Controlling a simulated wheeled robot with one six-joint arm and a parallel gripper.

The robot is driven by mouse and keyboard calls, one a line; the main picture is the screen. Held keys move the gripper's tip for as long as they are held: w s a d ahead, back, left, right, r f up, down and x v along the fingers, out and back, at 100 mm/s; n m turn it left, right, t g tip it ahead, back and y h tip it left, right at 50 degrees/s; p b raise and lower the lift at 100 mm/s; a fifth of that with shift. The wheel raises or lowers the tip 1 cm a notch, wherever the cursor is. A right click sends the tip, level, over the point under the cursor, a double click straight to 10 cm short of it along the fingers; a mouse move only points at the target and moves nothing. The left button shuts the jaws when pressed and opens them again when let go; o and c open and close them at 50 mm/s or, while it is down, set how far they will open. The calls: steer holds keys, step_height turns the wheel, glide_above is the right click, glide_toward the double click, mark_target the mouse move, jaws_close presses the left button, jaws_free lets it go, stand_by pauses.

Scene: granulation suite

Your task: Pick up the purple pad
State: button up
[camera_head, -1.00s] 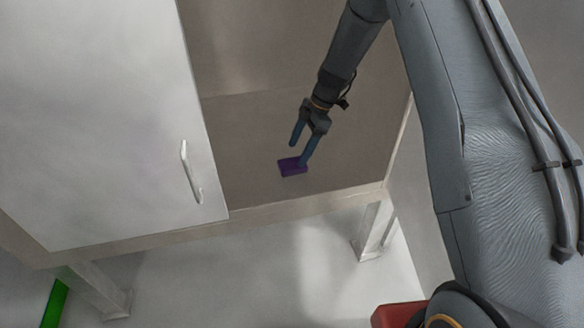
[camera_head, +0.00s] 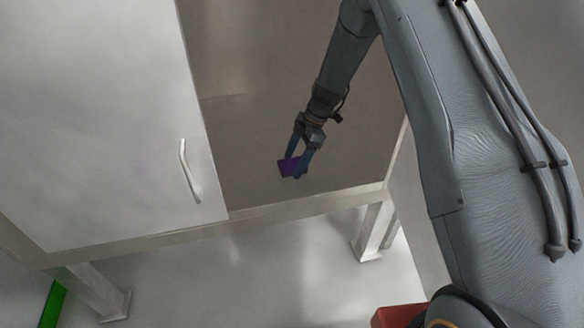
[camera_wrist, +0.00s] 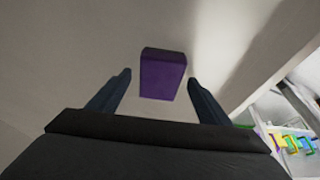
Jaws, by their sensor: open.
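The purple pad (camera_head: 287,167) lies on the floor of the open side of a cabinet, near its front edge. In the wrist view the pad (camera_wrist: 163,74) sits ahead of and between the two blue fingers, with a gap to each side. My gripper (camera_head: 298,169) is open, its fingers reaching down to the pad. In the wrist view my gripper (camera_wrist: 159,85) holds nothing between its fingers. In the head view a finger covers the pad's right part. I cannot tell whether a finger touches it.
A white cabinet door (camera_head: 95,110) with a metal handle (camera_head: 188,171) closes the left side. The cabinet's front edge (camera_head: 280,205) runs below the pad. Cabinet floor around the pad is bare. In the wrist view, several coloured items (camera_wrist: 293,143) show at lower right.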

mark_target(295, 165)
steer(key=shift+f, duration=0.1)
steer(key=c, duration=1.2)
steer(key=shift+r, duration=0.65)
steer(key=r, duration=0.2)
steer(key=r+p, duration=0.1)
steer(key=r, duration=0.3)
steer(key=shift+s+r, duration=0.3)
steer(key=shift+s, duration=0.05)
steer(key=s+d, duration=0.1)
steer(key=s, duration=0.4)
steer(key=s+d+p, duration=0.1)
steer(key=s, duration=0.5)
steer(key=s+d, duration=0.1)
steer(key=s, duration=0.5)
steer(key=shift+d+f, duration=0.15)
steer(key=shift+d, duration=0.1)
